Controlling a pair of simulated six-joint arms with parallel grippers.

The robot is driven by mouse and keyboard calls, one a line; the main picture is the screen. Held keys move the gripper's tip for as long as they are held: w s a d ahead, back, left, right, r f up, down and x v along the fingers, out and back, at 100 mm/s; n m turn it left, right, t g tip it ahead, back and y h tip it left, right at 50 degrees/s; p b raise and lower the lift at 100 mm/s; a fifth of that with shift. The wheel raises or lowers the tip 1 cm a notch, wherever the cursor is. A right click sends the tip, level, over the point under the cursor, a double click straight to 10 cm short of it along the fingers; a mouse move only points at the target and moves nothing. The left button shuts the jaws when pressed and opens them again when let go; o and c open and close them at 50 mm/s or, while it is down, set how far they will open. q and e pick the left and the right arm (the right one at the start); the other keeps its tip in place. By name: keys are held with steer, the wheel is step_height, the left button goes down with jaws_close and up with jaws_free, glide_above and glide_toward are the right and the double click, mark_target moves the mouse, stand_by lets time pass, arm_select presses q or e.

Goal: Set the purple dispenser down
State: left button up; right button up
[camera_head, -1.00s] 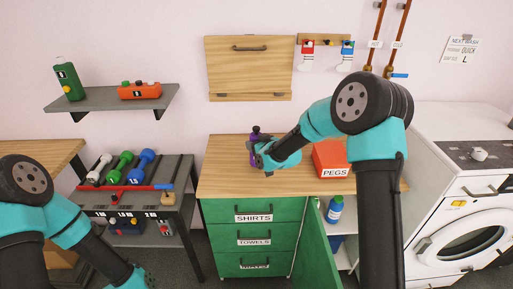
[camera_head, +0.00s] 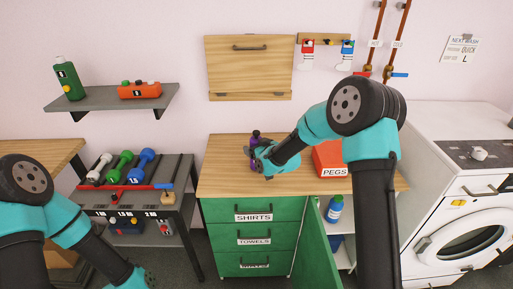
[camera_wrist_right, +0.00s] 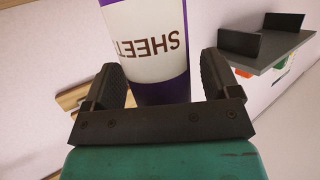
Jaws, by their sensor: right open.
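The purple dispenser (camera_head: 254,141) appears upright over the left part of the wooden countertop (camera_head: 222,180). My right gripper partly hides it, and I cannot see its base clearly. In the right wrist view the dispenser (camera_wrist_right: 158,92) is purple with a white label that reads SHEET upside down. My right gripper (camera_head: 258,156) is at the dispenser. In the wrist view the right gripper (camera_wrist_right: 162,80) is open, with one finger on each side of the dispenser. My left arm enters at the lower left, and its gripper is out of view.
An orange PEGS box (camera_head: 330,160) stands right of the dispenser. A green cabinet door (camera_head: 316,250) hangs open below the counter. Weights (camera_head: 122,167) sit on a rack at left, and a washing machine (camera_head: 465,225) is at right. Bare counter lies in front of the dispenser.

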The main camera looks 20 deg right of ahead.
steer(key=shift+r, duration=0.1)
steer(key=v, duration=1.2)
